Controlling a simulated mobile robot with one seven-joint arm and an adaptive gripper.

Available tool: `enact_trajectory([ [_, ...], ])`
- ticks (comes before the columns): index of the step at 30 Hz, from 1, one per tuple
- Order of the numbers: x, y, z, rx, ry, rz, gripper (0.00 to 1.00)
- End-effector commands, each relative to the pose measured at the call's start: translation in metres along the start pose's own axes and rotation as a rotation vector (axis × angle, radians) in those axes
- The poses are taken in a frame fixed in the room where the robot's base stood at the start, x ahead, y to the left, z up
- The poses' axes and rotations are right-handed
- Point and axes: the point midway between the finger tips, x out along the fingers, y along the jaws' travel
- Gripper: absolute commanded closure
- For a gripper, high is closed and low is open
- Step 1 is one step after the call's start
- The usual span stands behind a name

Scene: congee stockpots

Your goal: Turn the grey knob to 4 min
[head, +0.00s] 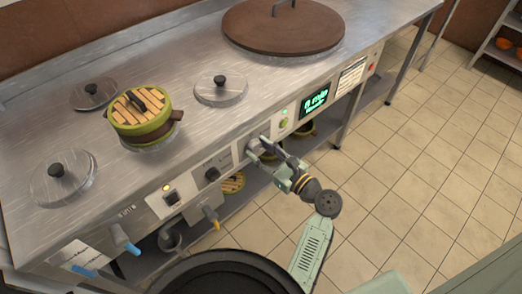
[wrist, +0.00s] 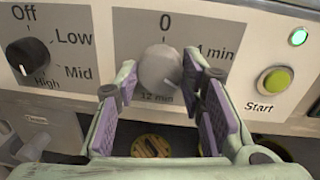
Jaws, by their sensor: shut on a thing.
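The grey knob (wrist: 159,66) is on a grey dial plate (wrist: 140,22) on the front panel. The plate has 0 at the top, a partly covered "min" label at the right and 12 min below. My gripper (wrist: 162,72) has its purple-padded fingers on both sides of the knob and is shut on it. In the head view my gripper (head: 262,152) reaches the panel from the front and mostly hides the knob. I cannot clearly tell where the knob's pointer stands.
A black Off-Low-Mid-High knob (wrist: 27,56) is left of the plate. A yellow-green Start button (wrist: 274,80) and a lit green lamp (wrist: 298,37) are at right. A steamer (head: 140,112) and lids stand on the counter.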

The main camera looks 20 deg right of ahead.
Motion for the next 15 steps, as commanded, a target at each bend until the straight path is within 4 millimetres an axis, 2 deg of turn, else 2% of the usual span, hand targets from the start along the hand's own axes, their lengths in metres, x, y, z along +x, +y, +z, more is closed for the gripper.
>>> enact_trajectory([
  [8,-0.0009,-0.0006,0.0013,-0.148,0.011,-0.002,0.92],
  [15,-0.0008,-0.0002,0.0006,-0.364,0.027,-0.001,0.92],
])
